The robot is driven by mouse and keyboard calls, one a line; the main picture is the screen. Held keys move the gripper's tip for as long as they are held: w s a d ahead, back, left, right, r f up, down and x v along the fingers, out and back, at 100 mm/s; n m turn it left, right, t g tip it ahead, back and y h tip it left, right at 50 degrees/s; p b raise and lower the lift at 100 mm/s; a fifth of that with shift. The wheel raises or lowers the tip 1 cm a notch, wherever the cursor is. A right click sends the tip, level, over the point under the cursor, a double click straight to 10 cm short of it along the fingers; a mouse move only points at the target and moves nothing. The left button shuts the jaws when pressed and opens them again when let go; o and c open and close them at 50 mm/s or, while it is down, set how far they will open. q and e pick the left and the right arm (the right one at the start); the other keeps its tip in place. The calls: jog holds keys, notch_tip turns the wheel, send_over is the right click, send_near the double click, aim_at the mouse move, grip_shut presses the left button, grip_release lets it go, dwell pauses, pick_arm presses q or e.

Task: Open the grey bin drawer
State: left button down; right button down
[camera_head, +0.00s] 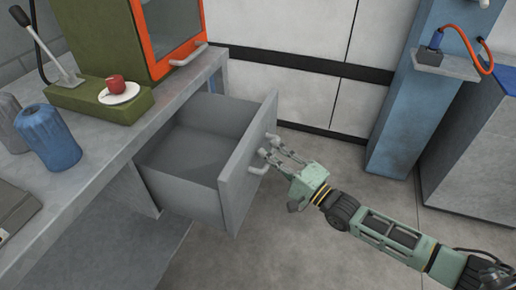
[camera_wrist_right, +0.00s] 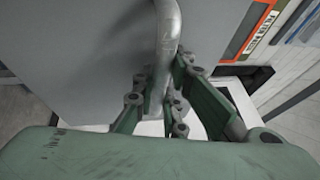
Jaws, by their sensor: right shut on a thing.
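The grey bin drawer (camera_head: 232,180) is pulled well out from under the workbench, and its empty inside shows. Its handle (camera_head: 257,170) is a light grey bar on the front panel. My right gripper (camera_head: 272,153) is at this handle, coming from the right. In the right wrist view the handle (camera_wrist_right: 168,40) is a curved grey bar that runs down between the green fingers (camera_wrist_right: 165,98), which are shut on it. The drawer front (camera_wrist_right: 75,60) fills the left of that view. My left gripper is not in view.
A blue pillar (camera_head: 405,120) and grey cabinet (camera_head: 470,150) stand at right. The floor between is clear.

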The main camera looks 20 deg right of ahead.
jog(key=shift+s+d+f, duration=0.1)
jog(key=shift+s+d, duration=0.1)
jog(key=c, duration=1.8)
grip_release()
jog(key=shift+o, duration=0.2)
jog(key=v, duration=1.2)
